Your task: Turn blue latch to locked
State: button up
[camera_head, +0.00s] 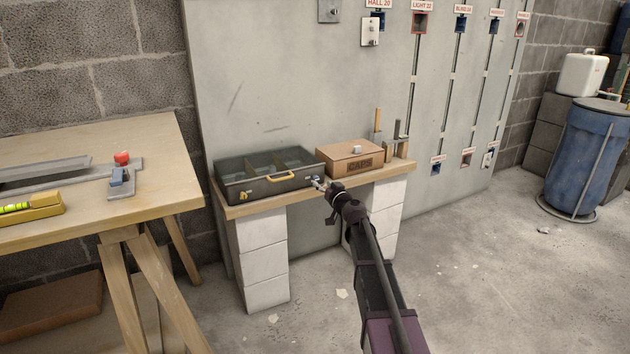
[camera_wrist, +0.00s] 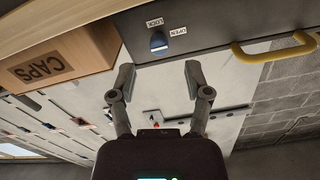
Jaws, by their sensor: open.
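The blue latch (camera_wrist: 158,42) sits on the dark front face of an open toolbox (camera_head: 233,194), between my fingers' line and the OPEN and LOCK labels in the wrist view. In the head view the latch (camera_head: 316,179) is at the right end of the toolbox front, partly hidden by my gripper. I cannot tell which label the latch points to. My gripper (camera_wrist: 159,76) is open and empty, with its fingers spread to either side of the latch's line and apart from it. In the head view my gripper (camera_head: 324,187) is just in front of the latch.
A yellow handle (camera_wrist: 240,58) sticks out of the toolbox front beside the latch. A cardboard CAPS box (camera_head: 340,157) stands to the right on the same wooden shelf. A workbench (camera_head: 150,150) with a yellow level (camera_head: 30,206) stands at the left. The floor is mostly clear.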

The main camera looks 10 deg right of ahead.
aim_at(317, 179)
jog(key=shift+x, duration=2.45)
